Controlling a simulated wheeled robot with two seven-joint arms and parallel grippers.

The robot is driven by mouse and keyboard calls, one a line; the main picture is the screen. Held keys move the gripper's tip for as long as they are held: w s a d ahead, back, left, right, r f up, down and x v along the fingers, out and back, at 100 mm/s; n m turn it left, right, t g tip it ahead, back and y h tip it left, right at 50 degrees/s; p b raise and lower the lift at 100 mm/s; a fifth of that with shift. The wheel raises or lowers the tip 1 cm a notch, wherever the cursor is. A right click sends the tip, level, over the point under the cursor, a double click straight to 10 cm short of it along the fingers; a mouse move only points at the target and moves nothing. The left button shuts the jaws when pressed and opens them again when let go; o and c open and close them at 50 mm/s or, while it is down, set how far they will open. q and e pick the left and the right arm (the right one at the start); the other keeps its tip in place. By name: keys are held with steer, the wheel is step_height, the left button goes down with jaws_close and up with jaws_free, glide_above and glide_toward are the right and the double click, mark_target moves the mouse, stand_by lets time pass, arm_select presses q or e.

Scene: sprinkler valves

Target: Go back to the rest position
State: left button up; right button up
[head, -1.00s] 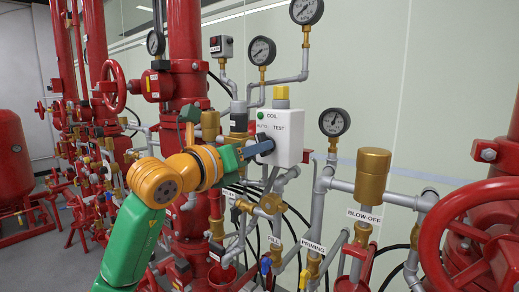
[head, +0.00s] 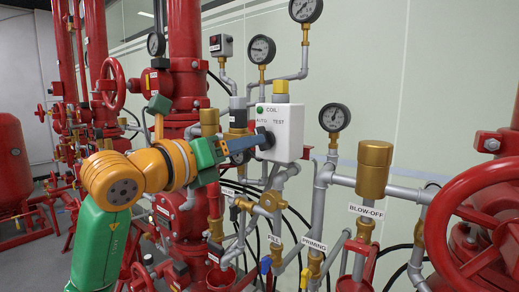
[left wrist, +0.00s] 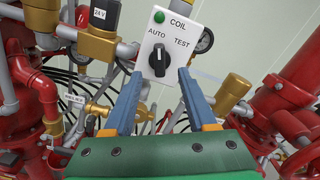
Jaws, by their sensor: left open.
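The white control box (head: 287,122) hangs mid-view with a green light, a yellow top, and COIL, AUTO and TEST labels. It also shows in the left wrist view (left wrist: 172,22). In the left wrist view my left gripper (left wrist: 161,76) is open and empty, fingertips apart at either side below the knob. My right gripper is not in view.
A brass BLOW-OFF valve (head: 373,170) and grey pipes stand right of the box. A large red handwheel (head: 432,235) is at the right edge. Gauges (head: 262,50) rise above. Red pipes (head: 186,60) crowd the left, close to my arm.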

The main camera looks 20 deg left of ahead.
arm_select(q)
steer(key=shift+s+a, duration=0.25)
steer(key=shift+s, duration=0.45)
steer(key=shift+d, duration=0.1)
